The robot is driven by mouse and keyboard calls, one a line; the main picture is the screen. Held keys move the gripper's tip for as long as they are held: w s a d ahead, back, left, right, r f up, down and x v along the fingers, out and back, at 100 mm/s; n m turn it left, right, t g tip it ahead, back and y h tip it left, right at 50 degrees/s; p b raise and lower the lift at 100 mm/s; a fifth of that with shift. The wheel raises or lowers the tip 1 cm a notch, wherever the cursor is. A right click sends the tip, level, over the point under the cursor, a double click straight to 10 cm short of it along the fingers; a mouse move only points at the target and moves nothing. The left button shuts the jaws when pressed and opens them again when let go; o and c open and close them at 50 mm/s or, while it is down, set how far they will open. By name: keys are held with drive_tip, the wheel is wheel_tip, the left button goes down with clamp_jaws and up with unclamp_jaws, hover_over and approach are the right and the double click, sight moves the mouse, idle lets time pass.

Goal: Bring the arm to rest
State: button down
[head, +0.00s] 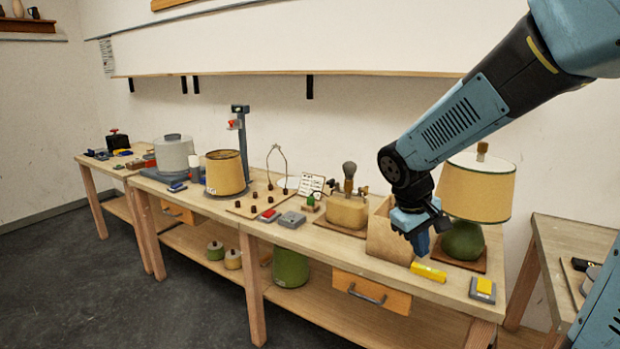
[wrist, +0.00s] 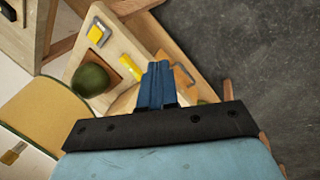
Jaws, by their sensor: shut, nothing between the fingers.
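My gripper (head: 420,240) hangs at the end of the blue and black arm, above the right part of the long workbench, in front of the lamp with the green base. Its blue fingers are together and hold nothing; they also show shut in the wrist view (wrist: 157,75). The lamp has a tan shade (head: 478,192) and a round green base (head: 462,241). In the head view, the gripper overlaps the right edge of an open wooden box (head: 388,236). Whether it touches the box cannot be told.
A yellow bar (head: 428,272) and a grey block with a yellow top (head: 483,289) lie near the bench's front edge. A wooden drawer (head: 371,292) is under the bench top. Left along the bench stand a tan shade (head: 226,173) and a grey drum (head: 174,155). Floor (head: 70,275) in front is clear.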

drive_tip(key=s+r+m+t+y, duration=0.3)
drive_tip(key=s+r, duration=0.7)
drive_tip(key=s, duration=0.4)
drive_tip(key=shift+s+r+m+t+y, duration=0.25)
drive_tip(key=shift+m+t, duration=0.35)
drive_tip(key=shift+m, duration=0.3)
drive_tip(key=shift+d, duration=0.1)
